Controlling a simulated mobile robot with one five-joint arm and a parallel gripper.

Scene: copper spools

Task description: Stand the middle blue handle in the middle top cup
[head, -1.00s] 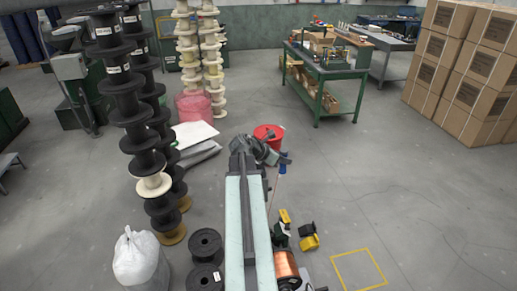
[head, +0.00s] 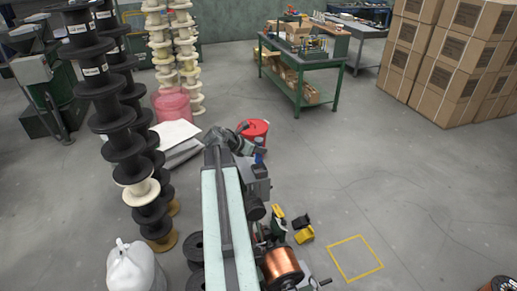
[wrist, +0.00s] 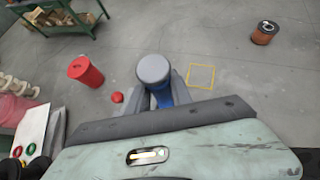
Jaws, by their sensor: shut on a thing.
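My gripper (wrist: 160,98) is shut on a blue handle (wrist: 163,97), which shows below a round grey end in the wrist view. In the head view a small patch of blue handle (head: 260,157) shows beside the end of my arm, above the grey floor and in front of the red bucket. The jaws are largely hidden by my arm there. A green workbench (head: 297,84) at the back carries a rack with small upright coloured things (head: 300,42). Its cups are too small to tell apart.
A red bucket (head: 254,131) stands just beyond my arm. Tall black spool stacks (head: 110,110) stand left. A copper spool (head: 284,265) and a yellow tool (head: 304,235) lie close right. Cartons (head: 450,60) stand far right. Floor between them is clear.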

